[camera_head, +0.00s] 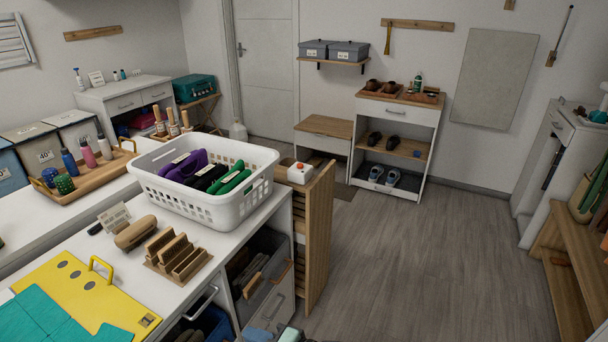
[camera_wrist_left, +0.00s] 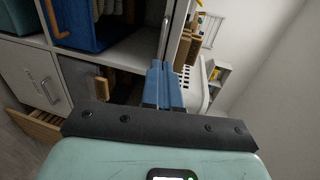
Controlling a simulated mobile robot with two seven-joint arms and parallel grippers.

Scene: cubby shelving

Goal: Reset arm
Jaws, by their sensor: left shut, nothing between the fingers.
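My left gripper (camera_head: 262,333) shows only as a small blue and pale green piece at the bottom edge of the head view, in front of the white cabinet. In the left wrist view, its two blue fingers (camera_wrist_left: 163,85) are together, with nothing between them. The fingers are in front of the cabinet's open cubbies and the white basket (camera_wrist_left: 192,88). I cannot tell whether they touch anything. My right gripper is in neither view.
A wooden bench (camera_head: 562,275) is at the right. The grey floor (camera_head: 430,260) between is clear.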

